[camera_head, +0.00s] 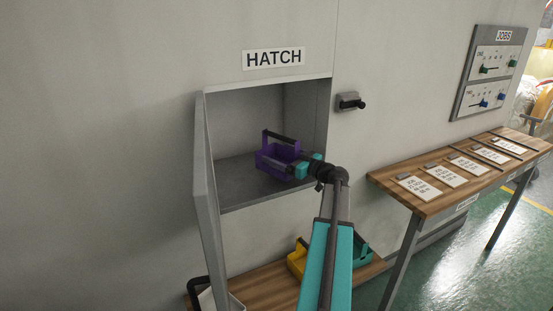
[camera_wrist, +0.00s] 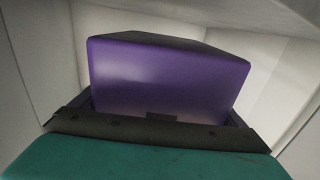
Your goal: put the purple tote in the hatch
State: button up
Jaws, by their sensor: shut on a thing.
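The purple tote (camera_head: 274,157) with a dark handle is inside the hatch (camera_head: 245,195), over its grey floor. Whether its base touches the floor I cannot tell. My gripper (camera_head: 299,167) reaches in from the right front and is shut on the tote. In the wrist view the tote (camera_wrist: 168,78) fills the middle, upright, just beyond the dark gripper edge (camera_wrist: 155,133). The fingertips themselves are mostly hidden. The hatch door (camera_head: 208,200) stands open on the left, below the HATCH sign (camera_head: 274,58).
A yellow tote (camera_head: 297,260) and a teal tote (camera_head: 358,250) sit on a wooden bench below the hatch. A dark lever (camera_head: 351,102) is on the wall right of the opening. A wooden table (camera_head: 425,207) with several job cards stands at the right, under a JOBS board (camera_head: 490,75).

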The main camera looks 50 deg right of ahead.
aim_at(280, 152)
jog(key=shift+w+d, duration=0.2)
jog(key=shift+w, duration=0.9)
jog(key=shift+f, duration=0.1)
jog(key=shift+f, duration=0.1)
jog(key=shift+f+p, duration=0.95)
jog(key=shift+f, duration=0.7)
jog(key=shift+f+b, duration=0.15)
jog(key=shift+b, duration=0.25)
jog(key=o, duration=0.9)
jog(key=shift+r+p, duration=0.2)
jog(key=shift+p, duration=0.2)
